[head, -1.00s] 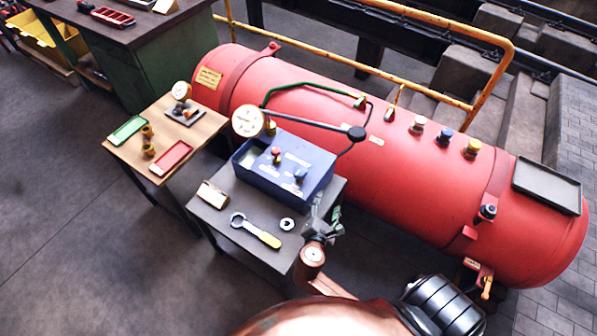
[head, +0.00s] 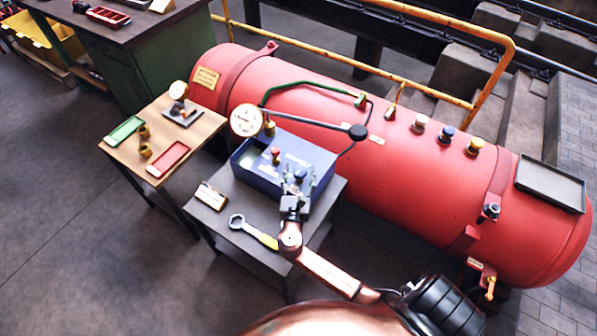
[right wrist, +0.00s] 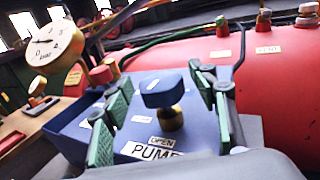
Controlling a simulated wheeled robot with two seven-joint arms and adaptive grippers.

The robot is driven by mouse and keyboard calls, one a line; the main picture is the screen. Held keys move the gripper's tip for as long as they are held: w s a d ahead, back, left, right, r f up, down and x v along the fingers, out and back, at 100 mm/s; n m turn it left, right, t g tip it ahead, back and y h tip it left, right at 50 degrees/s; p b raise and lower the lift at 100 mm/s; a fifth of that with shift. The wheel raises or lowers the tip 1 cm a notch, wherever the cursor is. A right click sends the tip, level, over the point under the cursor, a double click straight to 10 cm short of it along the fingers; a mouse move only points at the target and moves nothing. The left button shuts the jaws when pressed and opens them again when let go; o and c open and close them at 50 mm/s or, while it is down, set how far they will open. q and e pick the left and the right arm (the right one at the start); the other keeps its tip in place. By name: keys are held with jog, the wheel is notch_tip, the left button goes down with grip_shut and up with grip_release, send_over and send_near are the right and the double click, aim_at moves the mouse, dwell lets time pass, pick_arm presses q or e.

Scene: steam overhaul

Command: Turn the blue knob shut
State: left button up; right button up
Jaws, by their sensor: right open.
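The blue knob (right wrist: 163,90) sits on a brass stem on top of the blue pump box (head: 266,179). In the head view the knob (head: 300,174) shows just beyond my right gripper (head: 296,186). In the right wrist view my right gripper (right wrist: 166,105) is open, with one green-padded finger on each side of the knob and visible gaps on both sides. Labels reading "OPEN" and "PUMP" (right wrist: 155,150) are on the box near the knob. A red knob (head: 275,152) stands beside it on the same box. My left gripper is out of view.
A yellow-handled wrench (head: 253,232) and a small card holder (head: 211,196) lie on the dark table. The big red tank (head: 400,165) stands close behind.

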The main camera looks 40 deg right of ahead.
jog(key=shift+w+d, duration=0.1)
jog(key=shift+c, duration=0.3)
jog(key=c, duration=1.1)
